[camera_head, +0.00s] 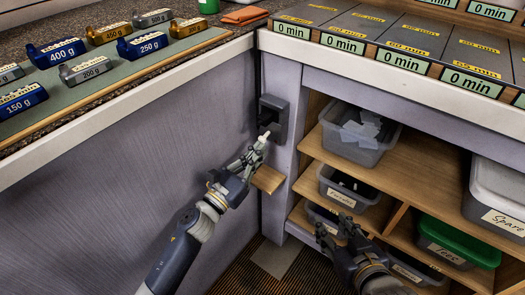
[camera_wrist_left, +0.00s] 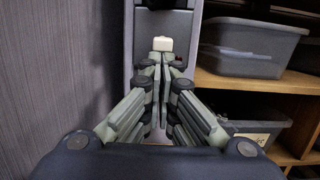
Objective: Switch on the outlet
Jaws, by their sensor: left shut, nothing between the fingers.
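The outlet is a dark grey box (camera_head: 273,115) on the narrow post in the corner between the two counters. The switch's state cannot be made out. My right gripper (camera_head: 333,222) has its fingers apart and is empty, low before the shelves.
Grey bins (camera_head: 358,140) and a green-lidded bin (camera_head: 459,243) sit on wooden shelves to the right. A small wooden ledge (camera_head: 268,179) is below the outlet. Labelled weights (camera_head: 57,52) lie on the left counter. An orange cloth (camera_head: 244,15) lies above the corner.

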